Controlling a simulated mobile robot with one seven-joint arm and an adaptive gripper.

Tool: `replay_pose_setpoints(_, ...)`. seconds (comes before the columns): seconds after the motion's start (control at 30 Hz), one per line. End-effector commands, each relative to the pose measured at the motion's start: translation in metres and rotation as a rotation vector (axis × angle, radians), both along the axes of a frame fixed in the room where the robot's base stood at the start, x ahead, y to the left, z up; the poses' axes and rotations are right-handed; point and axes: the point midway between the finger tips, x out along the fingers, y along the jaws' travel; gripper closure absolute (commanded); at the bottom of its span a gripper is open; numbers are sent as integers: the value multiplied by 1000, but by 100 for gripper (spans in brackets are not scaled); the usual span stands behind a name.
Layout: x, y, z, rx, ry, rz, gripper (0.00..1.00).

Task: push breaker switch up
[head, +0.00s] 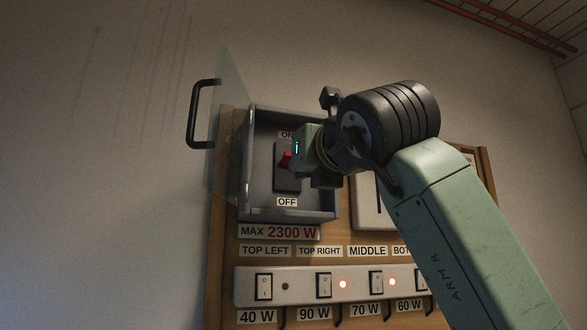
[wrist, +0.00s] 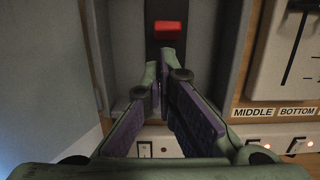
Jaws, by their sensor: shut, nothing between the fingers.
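The breaker switch is a red lever (head: 285,160) on a dark plate inside a grey box, between an ON label above and an OFF label (head: 287,202) below. It sits near the plate's middle in the head view; its exact tilt is hard to tell. In the wrist view the red lever (wrist: 167,30) shows just beyond and above my fingertips. My gripper (wrist: 160,74) is shut and empty, pointing into the box. In the head view its body covers the area right of the lever, and its fingertips are hidden. I cannot tell whether they touch the lever.
The box's clear cover (head: 227,120) stands open on the left, with a black handle (head: 193,115). The box walls (head: 290,217) surround the switch closely. Below is a strip of white rocker switches (head: 264,287) with some lights lit. A white panel (wrist: 283,70) is at right.

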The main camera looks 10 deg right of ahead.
Motion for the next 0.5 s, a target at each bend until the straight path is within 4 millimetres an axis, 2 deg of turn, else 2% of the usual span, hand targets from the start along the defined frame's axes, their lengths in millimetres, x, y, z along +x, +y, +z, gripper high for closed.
replay_pose_setpoints(0.03,-13,-2,-2,-3,-2,-5,100)
replay_pose_setpoints(0.2,-48,-4,-6,-3,-2,-5,100)
replay_pose_setpoints(0.33,-67,-5,-9,-1,-2,-3,100)
replay_pose_setpoints(0.5,-79,-5,-11,-1,-2,-1,100)
